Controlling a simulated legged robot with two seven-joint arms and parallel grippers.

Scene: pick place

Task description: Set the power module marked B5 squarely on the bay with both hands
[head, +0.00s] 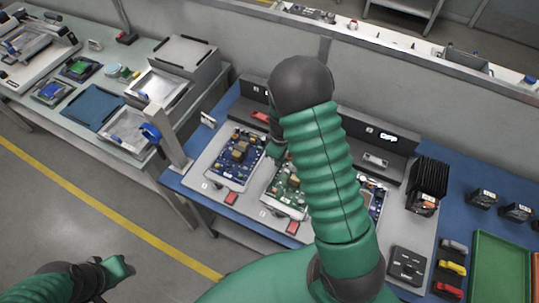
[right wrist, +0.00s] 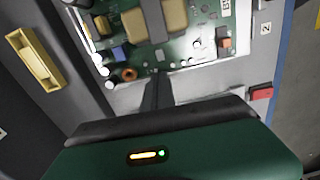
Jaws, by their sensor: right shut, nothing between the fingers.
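A tall black finned module (head: 428,185) stands on the grey panel at the right of the bench. Smaller black modules (head: 483,198) (head: 517,212) sit on the blue surface right of it. Their labels are too small to read, so I cannot tell which is B5, nor which place is the bay. My right gripper (head: 278,150) is mostly hidden behind my arm, near the green circuit board (head: 284,190). In the right wrist view its fingers (right wrist: 155,95) are shut and empty over that board's edge. My left gripper (head: 117,268) is low at left, away from the bench; its jaws are unclear.
A blue circuit board (head: 237,158) lies left of the green one; another is partly hidden behind my right arm. A black button box (head: 407,263), small coloured parts (head: 451,268) and a green tray (head: 500,265) are at right. A second bench (head: 100,75) stands at left.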

